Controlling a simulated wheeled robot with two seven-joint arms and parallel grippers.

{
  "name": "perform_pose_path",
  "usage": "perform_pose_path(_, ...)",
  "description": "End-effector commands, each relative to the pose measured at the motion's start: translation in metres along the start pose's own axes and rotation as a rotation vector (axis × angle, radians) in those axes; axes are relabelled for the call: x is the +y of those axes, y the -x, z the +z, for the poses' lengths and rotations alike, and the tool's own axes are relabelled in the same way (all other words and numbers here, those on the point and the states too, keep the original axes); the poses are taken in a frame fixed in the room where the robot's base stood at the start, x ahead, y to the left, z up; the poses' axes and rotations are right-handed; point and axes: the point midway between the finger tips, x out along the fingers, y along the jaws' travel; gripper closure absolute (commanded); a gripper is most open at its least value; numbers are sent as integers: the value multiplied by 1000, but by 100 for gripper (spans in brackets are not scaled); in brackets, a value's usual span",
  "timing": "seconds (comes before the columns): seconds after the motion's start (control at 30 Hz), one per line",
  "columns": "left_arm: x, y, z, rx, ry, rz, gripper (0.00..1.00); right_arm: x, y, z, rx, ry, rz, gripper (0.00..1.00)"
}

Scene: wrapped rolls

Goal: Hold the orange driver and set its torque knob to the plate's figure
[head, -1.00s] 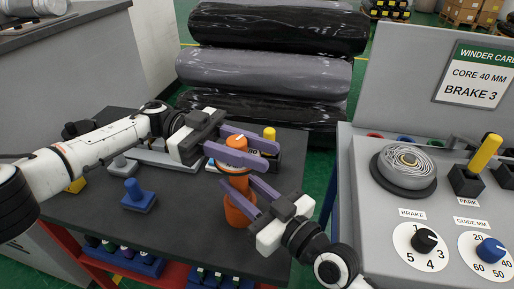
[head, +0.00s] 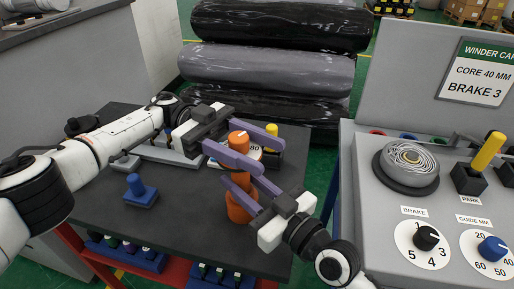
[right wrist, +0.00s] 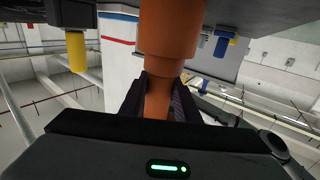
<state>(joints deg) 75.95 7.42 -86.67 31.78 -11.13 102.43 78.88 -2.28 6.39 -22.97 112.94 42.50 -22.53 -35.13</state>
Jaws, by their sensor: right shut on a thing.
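The orange driver (head: 239,211) stands upright near the bench's right edge. My right gripper (head: 246,187) is shut on its middle from the front right. In the right wrist view the driver (right wrist: 168,30) rises from between the dark fingers (right wrist: 160,92). My left gripper (head: 272,151) is open, its purple fingers apart on both sides of the driver's orange top. I cannot tell whether a finger touches it. Behind the fingers is a white face (head: 256,150) with dark figures, partly hidden; an "80" seems to show.
A yellow-topped item (head: 271,131) stands close behind the left fingers. A blue block with a peg (head: 138,190) sits on the dark bench (head: 170,222). At right, the grey console (head: 375,225) has a brake knob (head: 426,238), a blue knob (head: 492,248) and a card (head: 478,83) reading "BRAKE 3".

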Motion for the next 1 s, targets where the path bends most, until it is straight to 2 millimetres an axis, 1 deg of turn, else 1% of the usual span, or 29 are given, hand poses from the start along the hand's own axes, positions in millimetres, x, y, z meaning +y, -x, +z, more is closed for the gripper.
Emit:
perform_pose_path(0.27, 0, 1, -1, 0, -2, -1, 52, 0, 0, 0, -1, -3, -1, 100)
perform_pose_path(0.37, 0, 1, -7, 0, -3, -1, 52, 0, 0, 0, -1, -3, -1, 100)
perform_pose_path(0.47, 0, 1, -20, 0, -5, 0, 52, 0, 0, 0, -1, -3, 0, 100)
perform_pose_path(0.7, 0, 1, -67, -1, -5, -1, 52, 0, 0, 0, -1, -3, 0, 100)
perform_pose_path(0.8, 0, 0, -83, -1, -4, 0, 52, 0, 0, 0, -1, -3, 0, 100)
perform_pose_path(0.9, 0, 0, -94, 0, -2, 0, 52, 0, 0, 0, -1, -3, 0, 100)
perform_pose_path(1.0, 0, 0, -99, 0, -1, 0, 52, 0, 0, 0, -1, -2, 1, 100)
